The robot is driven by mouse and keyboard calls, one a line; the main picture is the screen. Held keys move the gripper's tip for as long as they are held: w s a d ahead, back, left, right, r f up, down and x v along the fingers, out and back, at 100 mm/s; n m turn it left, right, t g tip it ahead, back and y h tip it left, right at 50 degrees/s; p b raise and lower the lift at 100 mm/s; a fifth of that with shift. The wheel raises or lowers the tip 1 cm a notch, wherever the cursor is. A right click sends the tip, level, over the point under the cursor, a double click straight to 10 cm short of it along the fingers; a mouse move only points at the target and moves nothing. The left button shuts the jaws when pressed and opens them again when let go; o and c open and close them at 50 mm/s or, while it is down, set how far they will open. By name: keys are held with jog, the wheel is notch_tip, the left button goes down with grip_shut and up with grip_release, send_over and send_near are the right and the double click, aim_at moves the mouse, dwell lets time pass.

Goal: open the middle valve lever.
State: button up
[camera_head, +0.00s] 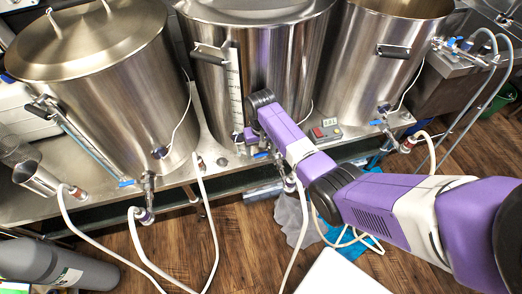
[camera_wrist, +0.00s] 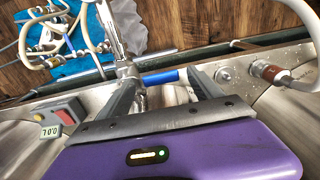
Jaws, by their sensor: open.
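The middle valve (camera_wrist: 127,70) is a metal tap with a blue lever (camera_wrist: 160,77). In the wrist view the lever points right, sideways from the tap body. My gripper (camera_wrist: 163,82) is open, and the lever shows across the gap between its two grey fingertips. I cannot tell whether either finger touches it. In the head view the middle valve (camera_head: 288,184) is below the middle kettle (camera_head: 285,80), its blue lever (camera_head: 261,155) partly in view. My gripper (camera_head: 249,138) is just above and left of it, its fingers hard to make out.
Steel kettles stand left (camera_head: 110,100) and right (camera_head: 375,70), with blue-levered valves of their own. White hoses (camera_head: 211,230) hang to the wooden floor.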

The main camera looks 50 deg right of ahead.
grip_shut()
dwell(0.3)
